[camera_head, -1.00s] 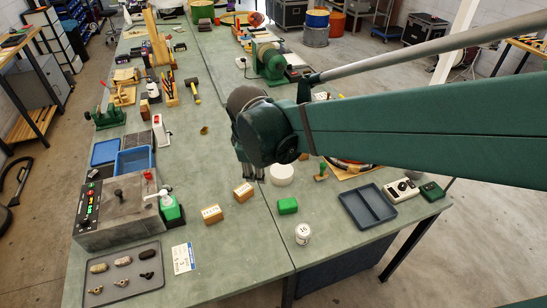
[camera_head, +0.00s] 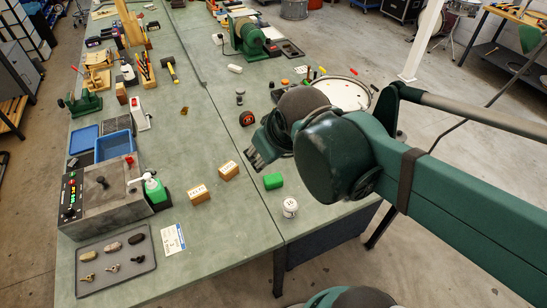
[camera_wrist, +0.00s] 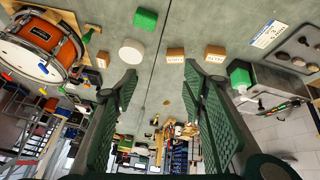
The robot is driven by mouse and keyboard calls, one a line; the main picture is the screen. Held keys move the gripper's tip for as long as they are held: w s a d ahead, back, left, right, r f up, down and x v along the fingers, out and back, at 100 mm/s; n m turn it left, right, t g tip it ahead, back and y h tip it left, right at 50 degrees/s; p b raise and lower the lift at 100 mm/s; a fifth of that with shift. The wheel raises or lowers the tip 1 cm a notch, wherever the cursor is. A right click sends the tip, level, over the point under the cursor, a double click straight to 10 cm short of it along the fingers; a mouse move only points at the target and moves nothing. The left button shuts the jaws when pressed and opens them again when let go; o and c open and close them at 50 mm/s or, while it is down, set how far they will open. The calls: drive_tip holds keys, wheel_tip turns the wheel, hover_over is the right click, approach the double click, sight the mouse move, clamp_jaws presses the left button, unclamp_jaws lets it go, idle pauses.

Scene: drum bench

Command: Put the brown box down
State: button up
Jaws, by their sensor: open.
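I cannot tell which one the task names. My gripper (camera_head: 258,157) is above the bench, up and right of both boxes and apart from them. In the wrist view my gripper (camera_wrist: 160,88) has its fingers wide apart with nothing between them.
A dark tray (camera_head: 115,260) holds several small parts.

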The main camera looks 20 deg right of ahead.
drive_tip(key=shift+s+d+r+m+t, duration=0.1)
drive_tip(key=shift+s+d+m+t, duration=0.1)
drive_tip(key=shift+s+m, duration=0.45)
drive_tip(key=shift+s+d+m+t, duration=0.1)
drive_tip(key=shift+s+m+t, duration=0.1)
drive_tip(key=shift+s+m, duration=0.45)
